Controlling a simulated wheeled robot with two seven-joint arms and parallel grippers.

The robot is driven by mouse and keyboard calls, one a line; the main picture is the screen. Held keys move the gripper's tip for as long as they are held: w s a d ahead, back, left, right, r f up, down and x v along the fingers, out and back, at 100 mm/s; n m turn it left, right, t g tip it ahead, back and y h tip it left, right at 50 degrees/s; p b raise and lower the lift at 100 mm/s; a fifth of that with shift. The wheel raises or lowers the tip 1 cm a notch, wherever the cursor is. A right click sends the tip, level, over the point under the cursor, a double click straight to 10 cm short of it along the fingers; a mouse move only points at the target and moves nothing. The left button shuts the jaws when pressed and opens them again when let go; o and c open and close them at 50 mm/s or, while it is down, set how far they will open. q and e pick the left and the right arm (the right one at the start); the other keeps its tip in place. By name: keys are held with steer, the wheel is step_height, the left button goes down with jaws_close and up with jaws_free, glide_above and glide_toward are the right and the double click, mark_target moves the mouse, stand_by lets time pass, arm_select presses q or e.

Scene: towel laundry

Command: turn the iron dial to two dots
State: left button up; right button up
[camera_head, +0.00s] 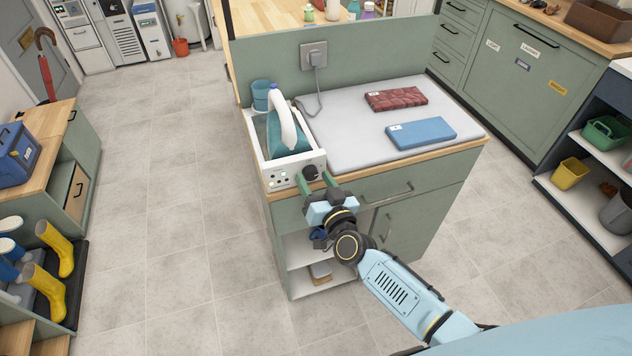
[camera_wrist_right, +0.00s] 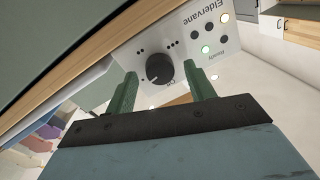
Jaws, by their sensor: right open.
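The iron dial (camera_head: 310,172) is a round dark knob on the white front panel (camera_head: 283,178) of the iron station. The wrist view shows the dial (camera_wrist_right: 159,68) close up, with groups of small black dots around it. In the right wrist view the open fingers (camera_wrist_right: 161,80) are on either side of the dial, with gaps visible. The white and teal iron (camera_head: 285,132) rests in the station. My left gripper is out of view.
A red folded towel (camera_head: 396,98) and a blue folded towel (camera_head: 421,133) lie on the grey ironing pad (camera_head: 345,112). A blue-green cup (camera_head: 261,96) stands behind the station. A cord runs to the wall socket (camera_head: 314,56). The tiled floor to the left is clear.

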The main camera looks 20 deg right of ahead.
steer(key=shift+c, duration=0.3)
steer(key=c, duration=0.9)
steer(key=shift+m, duration=0.3)
steer(key=m+b, duration=0.1)
steer(key=m, duration=0.1)
steer(key=shift+f+m+b, duration=0.15)
steer(key=shift+m+b, duration=0.25)
steer(key=m+b, duration=0.2)
steer(key=m, duration=0.2)
steer(key=shift+m+t, duration=0.3)
steer(key=shift+m, duration=0.1)
steer(key=m+b, duration=0.1)
steer(key=m, duration=0.3)
steer(key=shift+a+f+m+h+b, duration=0.1)
steer(key=shift+m+h+b, duration=0.2)
steer(key=shift+h, duration=0.1)
steer(key=shift+m+t+b, duration=0.3)
steer(key=shift+m+b, duration=0.15)
steer(key=shift+m, duration=1.35)
